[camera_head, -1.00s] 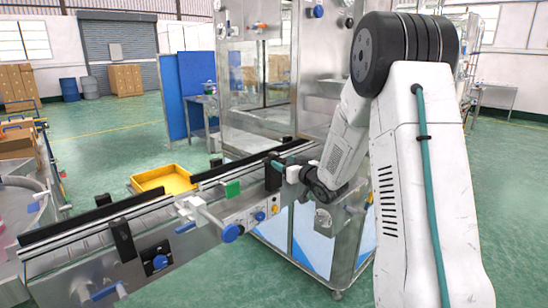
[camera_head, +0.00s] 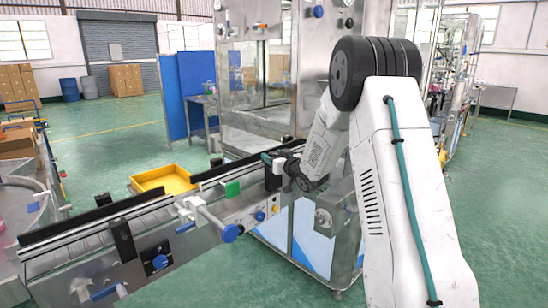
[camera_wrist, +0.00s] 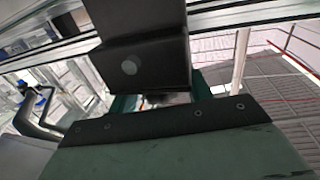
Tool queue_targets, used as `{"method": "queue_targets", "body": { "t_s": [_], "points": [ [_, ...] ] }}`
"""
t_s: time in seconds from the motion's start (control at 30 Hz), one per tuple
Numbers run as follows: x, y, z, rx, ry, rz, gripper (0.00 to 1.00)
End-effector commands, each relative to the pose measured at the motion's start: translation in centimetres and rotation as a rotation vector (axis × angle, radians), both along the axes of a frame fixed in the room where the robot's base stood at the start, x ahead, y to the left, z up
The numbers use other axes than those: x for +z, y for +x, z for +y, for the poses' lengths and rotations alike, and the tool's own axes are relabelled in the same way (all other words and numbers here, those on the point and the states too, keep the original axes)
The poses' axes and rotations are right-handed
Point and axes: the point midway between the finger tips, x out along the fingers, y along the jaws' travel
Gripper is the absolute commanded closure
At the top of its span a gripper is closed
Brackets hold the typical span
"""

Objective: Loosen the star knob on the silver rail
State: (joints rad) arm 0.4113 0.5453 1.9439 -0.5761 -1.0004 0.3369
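The silver rail (camera_head: 140,207) runs along the conveyor's near side, from lower left up to the machine. My gripper (camera_head: 281,165) is at the rail's far right end, close against a black bracket (camera_head: 272,182). In the wrist view a dark block with a round light spot (camera_wrist: 143,65) fills the upper middle, in front of silver rail bars (camera_wrist: 235,17). A grey-green plate with a dark screwed edge fills the bottom. I cannot make out a star knob at my gripper; it may be hidden. My fingertips are not clear, so open or shut does not show.
Blue knobs (camera_head: 231,233) (camera_head: 160,262) stick out from the conveyor's near side. A green block (camera_head: 232,189) sits by the rail. A yellow tray (camera_head: 163,178) lies beyond the conveyor. The glazed machine (camera_head: 258,80) stands behind my gripper. The green floor at right is open.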

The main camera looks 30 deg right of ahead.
Motion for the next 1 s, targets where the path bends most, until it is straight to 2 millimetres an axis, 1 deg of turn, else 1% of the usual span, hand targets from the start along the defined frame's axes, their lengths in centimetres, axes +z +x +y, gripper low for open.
{"method": "queue_targets", "body": {
  "t_s": [0.03, 0.07, 0.1, 0.27, 0.37, 0.73, 0.83, 1.0],
  "points": [
    [0.01, -0.01, -0.01, 0.0, 0.0, 0.0, 0.66],
    [0.01, -0.02, -0.02, 0.0, 0.0, 0.0, 0.74],
    [0.0, -0.02, -0.02, 0.0, 0.0, 0.0, 0.85],
    [0.01, -0.02, -0.05, 0.004, 0.0, -0.001, 0.85],
    [0.05, 0.04, -0.11, 0.037, -0.001, -0.003, 0.85],
    [0.1, 0.12, -0.09, 0.325, -0.002, -0.005, 0.85],
    [0.08, 0.07, -0.07, 0.373, -0.002, -0.004, 0.85],
    [0.06, 0.01, 0.0, 0.396, 0.0, -0.001, 0.85]
  ]
}}
